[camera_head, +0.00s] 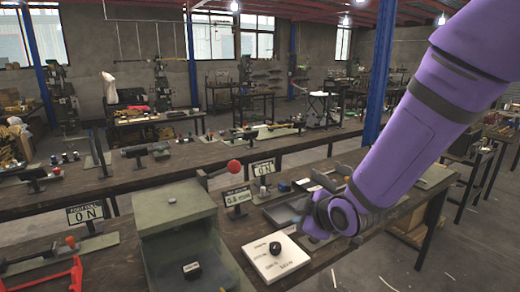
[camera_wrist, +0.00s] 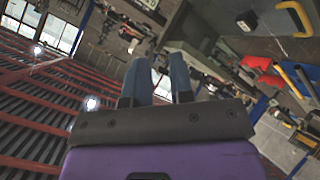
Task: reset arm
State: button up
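My gripper (camera_head: 312,228) is at the end of my purple arm, low over the workbench (camera_head: 225,222) in the head view. It is to the right of a white panel with a black knob (camera_head: 276,249) and close to a dark tray (camera_head: 288,210). In the wrist view, the two blue fingers of my gripper (camera_wrist: 157,78) stand apart with nothing between them. The wrist view is tilted, with the ceiling at the left and benches at the right. Whether the gripper touches the tray cannot be told.
A green-grey press housing (camera_head: 175,222) stands on the bench to the left, with a red ball (camera_head: 234,166) beyond it. Signs reading "ON" (camera_head: 263,168) and "0.8 mm" (camera_head: 237,197) stand behind the panel. A red frame (camera_head: 62,278) lies front left. Open floor (camera_head: 450,240) shows at right.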

jog(key=s+d+r+m+g+h, duration=0.25)
jog(key=s+d+r+m, duration=0.55)
jog(key=d+r, duration=0.45)
jog(key=s+d+r+m+g+h, duration=0.1)
jog(key=s+d+r+m, duration=0.1)
jog(key=s, duration=0.5)
jog(key=s+d+r+m+g+h, duration=0.1)
jog(key=s+d+r+m, duration=0.2)
jog(key=s, duration=0.5)
jog(key=shift+s+d+m, duration=0.3)
jog(key=shift+d+m, duration=0.6)
jog(key=shift+d, duration=0.35)
jog(key=shift+r+h, duration=0.1)
jog(key=shift+h, duration=0.15)
